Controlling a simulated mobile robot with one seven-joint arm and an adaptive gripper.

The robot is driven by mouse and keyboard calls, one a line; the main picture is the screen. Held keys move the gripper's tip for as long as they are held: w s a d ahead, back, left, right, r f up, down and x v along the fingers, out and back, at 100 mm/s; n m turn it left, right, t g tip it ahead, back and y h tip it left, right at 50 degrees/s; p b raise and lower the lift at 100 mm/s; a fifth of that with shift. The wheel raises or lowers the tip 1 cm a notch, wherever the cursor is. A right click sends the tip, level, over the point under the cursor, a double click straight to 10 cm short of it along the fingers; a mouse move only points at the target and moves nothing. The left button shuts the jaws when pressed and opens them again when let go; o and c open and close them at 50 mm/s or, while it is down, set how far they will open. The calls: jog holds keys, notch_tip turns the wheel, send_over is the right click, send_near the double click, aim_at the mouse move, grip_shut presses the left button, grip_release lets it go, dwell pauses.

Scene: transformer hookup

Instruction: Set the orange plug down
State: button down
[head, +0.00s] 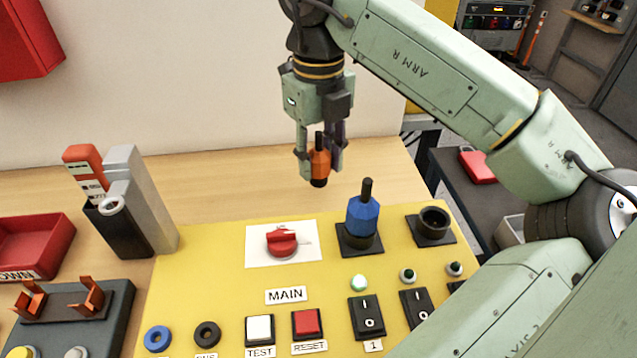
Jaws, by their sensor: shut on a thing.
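The orange plug (319,165) has a black upper stem and a dark lower end. My gripper (320,168) is shut on it and holds it upright in the air, above and behind the yellow panel (215,285). The plug is clear of the wooden bench (210,200) as far as I can tell. A blue plug (363,215) with a black stem stands in a black socket on the panel. To its right is an empty black round socket (433,224).
The panel carries a red rotary switch (284,241), white and red buttons and rocker switches. At left stand a grey and black holder (130,205) with an orange-topped item, a red tray (35,245) and a dark block with orange clips (75,305). Bench behind the panel is clear.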

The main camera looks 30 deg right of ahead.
aim_at(319, 175)
jog(key=shift+f+b, duration=0.85)
jog(key=shift+f, duration=0.85)
jog(key=shift+f, duration=0.15)
jog(key=c, duration=1.2)
grip_release()
jog(key=shift+o, duration=0.2)
notch_tip(319, 175, up, 12)
jog(key=p, duration=0.8)
